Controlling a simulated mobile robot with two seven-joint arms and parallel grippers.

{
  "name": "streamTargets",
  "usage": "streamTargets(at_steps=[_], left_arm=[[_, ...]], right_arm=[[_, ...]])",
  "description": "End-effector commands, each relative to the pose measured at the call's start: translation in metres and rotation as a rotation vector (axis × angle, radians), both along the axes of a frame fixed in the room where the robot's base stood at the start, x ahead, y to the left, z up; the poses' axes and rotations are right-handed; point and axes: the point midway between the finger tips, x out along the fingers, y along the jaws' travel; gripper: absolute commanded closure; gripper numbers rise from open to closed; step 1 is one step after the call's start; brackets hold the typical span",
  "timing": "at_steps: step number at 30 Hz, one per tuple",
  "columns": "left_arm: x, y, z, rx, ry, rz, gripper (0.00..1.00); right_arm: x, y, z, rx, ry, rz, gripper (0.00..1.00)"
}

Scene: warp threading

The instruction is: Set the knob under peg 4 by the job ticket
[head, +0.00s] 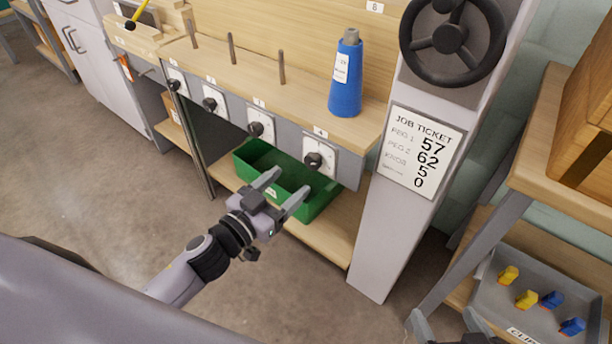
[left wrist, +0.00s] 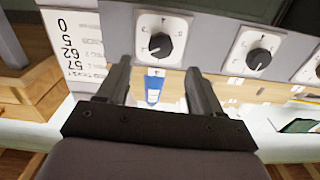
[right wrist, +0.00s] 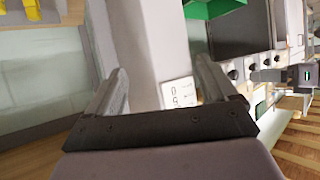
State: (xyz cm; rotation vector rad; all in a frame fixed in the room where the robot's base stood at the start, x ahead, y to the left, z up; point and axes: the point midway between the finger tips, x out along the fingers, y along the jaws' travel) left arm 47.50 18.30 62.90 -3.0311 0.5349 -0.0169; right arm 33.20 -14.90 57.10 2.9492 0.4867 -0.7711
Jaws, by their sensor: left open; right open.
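The black knob under peg 4 (head: 312,160) sits on a white dial plate on the grey front rail. In the left wrist view this knob (left wrist: 158,46) appears ahead, between the fingers; its setting is too small to read surely. My left gripper (head: 289,183) is open and empty, below and in front of the knob, apart from it. The job ticket (head: 421,150) on the grey post shows 57, 62, 5 and 0, with 5 beside the knob line. My right gripper (head: 443,320) is open and empty at the bottom edge; the right wrist view shows its fingers (right wrist: 160,70).
A blue cone (head: 345,85) stands on the bench above the knob. Bare pegs and several other knobs (head: 255,129) line the bench to the left. A green bin (head: 320,199) is below the rail. A black handwheel (head: 450,38) and a grey clip tray (head: 490,301) are at right.

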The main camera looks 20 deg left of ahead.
Motion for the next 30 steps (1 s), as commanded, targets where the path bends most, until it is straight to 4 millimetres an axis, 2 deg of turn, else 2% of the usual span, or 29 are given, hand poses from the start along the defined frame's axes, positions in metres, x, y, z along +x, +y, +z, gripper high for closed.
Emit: streamTargets(at_steps=[18,30], left_arm=[[0.06,-0.021,0.0,0.0,-0.001,0.001,0.34],[0.066,-0.024,0.001,-0.001,0.001,0.001,0.34]], right_arm=[[0.002,0.004,0.002,0.002,-0.017,0.012,0.14],[0.002,0.005,0.003,0.002,-0.02,0.013,0.14]])
